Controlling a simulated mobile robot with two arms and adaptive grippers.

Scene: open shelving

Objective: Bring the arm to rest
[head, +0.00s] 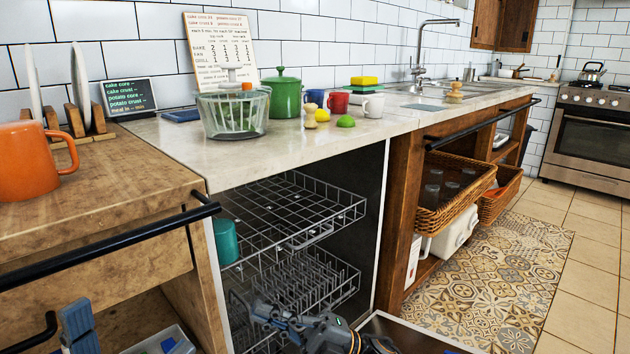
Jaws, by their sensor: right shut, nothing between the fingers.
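My right gripper (266,313) shows at the bottom centre of the head view, in front of the lower dishwasher rack (312,272). Its fingers are shut with nothing between them, and they point to the left. My right arm comes in from the bottom edge, beside the lowered dishwasher door. I cannot tell whether the gripper touches the rack.
The open dishwasher has an upper rack (290,207) with a teal cup (225,241) at its left. An orange mug (28,160) stands on the left wooden counter. Wicker baskets (455,190) sit at right. The tiled floor (585,270) is clear.

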